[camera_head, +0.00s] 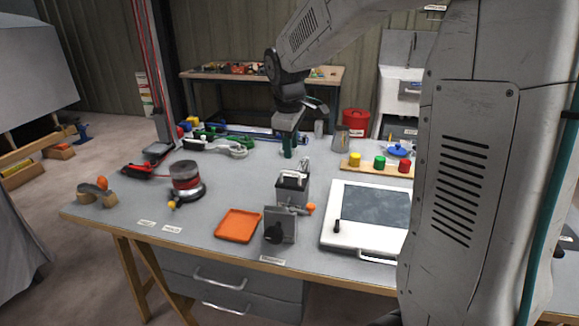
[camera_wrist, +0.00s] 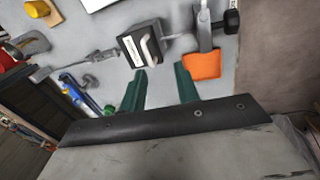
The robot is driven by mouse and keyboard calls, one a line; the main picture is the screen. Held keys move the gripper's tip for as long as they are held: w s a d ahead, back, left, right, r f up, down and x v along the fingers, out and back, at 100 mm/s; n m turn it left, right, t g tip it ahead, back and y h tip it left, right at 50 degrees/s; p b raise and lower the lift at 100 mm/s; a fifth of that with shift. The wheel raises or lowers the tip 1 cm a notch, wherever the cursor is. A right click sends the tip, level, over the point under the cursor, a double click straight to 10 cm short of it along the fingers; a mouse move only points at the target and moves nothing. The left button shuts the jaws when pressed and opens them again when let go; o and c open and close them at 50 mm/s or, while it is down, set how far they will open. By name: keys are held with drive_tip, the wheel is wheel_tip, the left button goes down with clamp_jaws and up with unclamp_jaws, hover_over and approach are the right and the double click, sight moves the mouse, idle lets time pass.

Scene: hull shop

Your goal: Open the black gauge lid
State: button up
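A small dark box (camera_head: 292,190) with a pale bar handle on top stands near the middle of the bench. I take its dark top as the black gauge lid (camera_head: 291,180); it looks closed. The box also shows in the wrist view (camera_wrist: 132,48), with the handle and a white label on it. My gripper (camera_head: 288,152) hangs above and behind the box in the head view, apart from it. In the wrist view my gripper (camera_wrist: 161,73) has its two green fingers spread, with nothing between them.
A grey block with a black knob (camera_head: 280,226) stands just in front of the box. An orange tray (camera_head: 238,224) lies to the left, and a white dark-topped case (camera_head: 340,240) to the right.

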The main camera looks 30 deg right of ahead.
sight(290, 173)
drive_tip(key=shift+n, duration=0.5)
drive_tip(key=w+d+f, duration=0.1)
drive_tip(key=f, duration=0.2)
drive_tip(key=w+f, duration=0.2)
drive_tip(key=f, duration=0.1)
drive_tip(key=w+d+f, duration=0.1)
drive_tip(key=f, duration=0.2)
drive_tip(key=shift+w+d+f, duration=0.25)
drive_tip(key=shift+d+f, duration=0.05)
drive_tip(key=shift+f, duration=0.05)
clamp_jaws()
